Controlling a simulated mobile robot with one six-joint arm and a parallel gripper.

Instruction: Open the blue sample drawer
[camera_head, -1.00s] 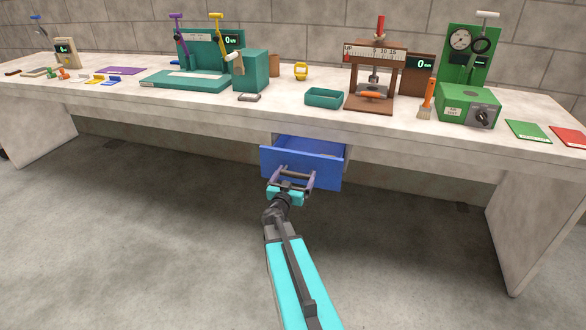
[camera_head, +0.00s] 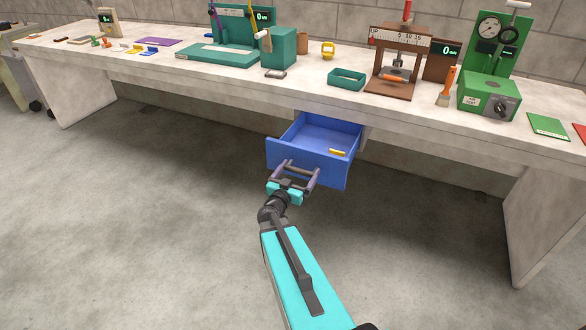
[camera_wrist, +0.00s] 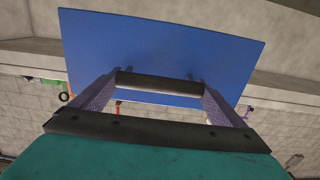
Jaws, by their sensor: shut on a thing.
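The blue sample drawer (camera_head: 304,163) stands pulled well out from under the worktop in the head view. Its inside floor shows, with a small yellow item (camera_head: 338,152) lying toward the right. My gripper (camera_head: 298,172) is at the drawer's front, shut on its dark bar handle. In the wrist view the blue front panel (camera_wrist: 160,50) fills the upper middle, and the handle bar (camera_wrist: 158,84) lies between the two purple fingers of my gripper (camera_wrist: 158,92). The back of the drawer is hidden under the worktop.
The long pale workbench (camera_head: 200,85) carries a teal press, a teal tray (camera_head: 346,79), a brown gauge stand (camera_head: 396,62) and a green machine (camera_head: 488,97). A bench leg (camera_head: 530,205) stands at right. The floor before the drawer is clear.

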